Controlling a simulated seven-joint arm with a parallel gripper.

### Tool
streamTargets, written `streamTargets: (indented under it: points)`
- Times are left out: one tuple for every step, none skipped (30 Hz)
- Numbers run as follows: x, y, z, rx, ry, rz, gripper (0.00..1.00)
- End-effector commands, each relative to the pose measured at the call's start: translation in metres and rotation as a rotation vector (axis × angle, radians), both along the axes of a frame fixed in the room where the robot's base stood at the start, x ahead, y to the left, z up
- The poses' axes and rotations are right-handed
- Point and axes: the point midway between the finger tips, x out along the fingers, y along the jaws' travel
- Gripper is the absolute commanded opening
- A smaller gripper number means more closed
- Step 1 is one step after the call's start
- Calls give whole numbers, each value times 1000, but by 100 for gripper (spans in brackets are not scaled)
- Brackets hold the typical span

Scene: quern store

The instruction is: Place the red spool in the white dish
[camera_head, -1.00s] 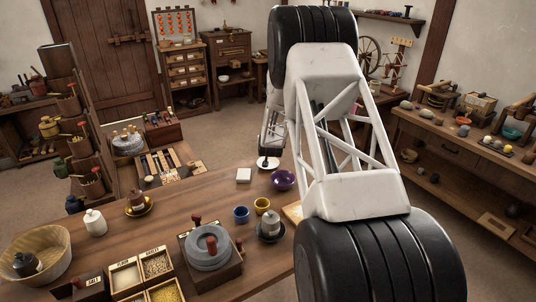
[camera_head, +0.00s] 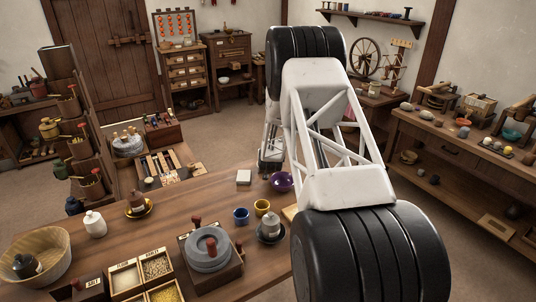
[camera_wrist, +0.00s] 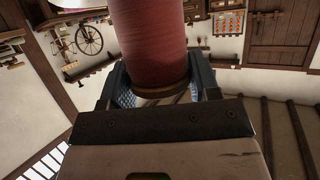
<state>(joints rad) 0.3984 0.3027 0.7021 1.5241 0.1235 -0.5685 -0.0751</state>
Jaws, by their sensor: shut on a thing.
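The red spool (camera_wrist: 150,42) fills the upper middle of the wrist view, with a brownish rim at its near end. My gripper (camera_wrist: 157,84) is shut on it, with one dark finger on each side. In the head view my gripper (camera_head: 271,160) is a small dark shape over the far end of the table, largely behind my arm; I cannot make out the spool there. I cannot pick out the white dish for certain; my gripper covers the spot where a pale round shape showed earlier.
The wooden table (camera_head: 180,225) carries a purple bowl (camera_head: 282,182) close to my gripper, a blue cup (camera_head: 240,215), a yellow cup (camera_head: 262,207), a grey quern (camera_head: 208,250) and grain boxes (camera_head: 125,278). Some bare wood lies left of the white piece.

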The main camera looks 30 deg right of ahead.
Motion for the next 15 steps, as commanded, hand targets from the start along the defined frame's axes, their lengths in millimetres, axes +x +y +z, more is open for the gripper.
streamTargets:
  points:
    - [0, 0, -3, 0, 0, 0, 32]
    - [0, 0, -4, 0, 0, 0, 32]
    - [0, 0, -5, 0, 0, 0, 32]
    - [0, 0, -5, 0, 0, 0, 32]
    - [0, 0, -5, 0, 0, 0, 32]
    - [0, 0, -5, 0, 0, 0, 32]
    - [0, 0, -5, 0, 0, 0, 32]
    - [0, 0, -5, 0, 0, 0, 32]
    - [0, 0, -5, 0, 0, 0, 32]
    - [0, 0, -5, 0, 0, 0, 32]
    - [0, 0, -5, 0, 0, 0, 32]
    - [0, 0, -6, 0, 0, 0, 32]
    - [0, 0, -6, 0, 0, 0, 32]
    - [0, 0, -7, 0, 1, 0, 32]
    - [0, 0, -8, 0, 1, 0, 32]
